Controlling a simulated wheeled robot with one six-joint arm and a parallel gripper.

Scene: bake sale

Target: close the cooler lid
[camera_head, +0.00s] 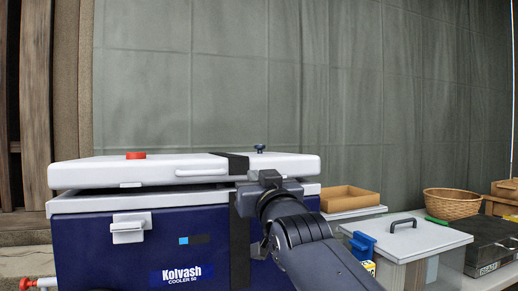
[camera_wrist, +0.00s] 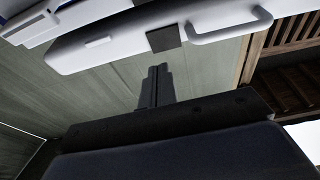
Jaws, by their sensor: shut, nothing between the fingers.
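The blue cooler (camera_head: 140,245), marked Kolvash, stands at the left in the head view. Its white lid (camera_head: 105,173) lies over the white rim, with a dark gap between them, so it is slightly raised. A red knob (camera_head: 136,155) sits on top and a white handle (camera_head: 200,172) is on the lid's front. My gripper (camera_wrist: 155,72) is shut and empty in the wrist view, apart from the lid (camera_wrist: 110,45) and its handle (camera_wrist: 232,30) in that picture. In the head view my wrist covers the cooler's front right corner; the fingertips and any contact are hidden.
Right of the cooler are a brown tray (camera_head: 349,198), a grey-lidded box (camera_head: 425,240) with a dark handle, a blue clip-like item (camera_head: 362,244), a wicker basket (camera_head: 452,203) and a dark case (camera_head: 485,250). A grey-green curtain (camera_head: 400,90) hangs behind.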

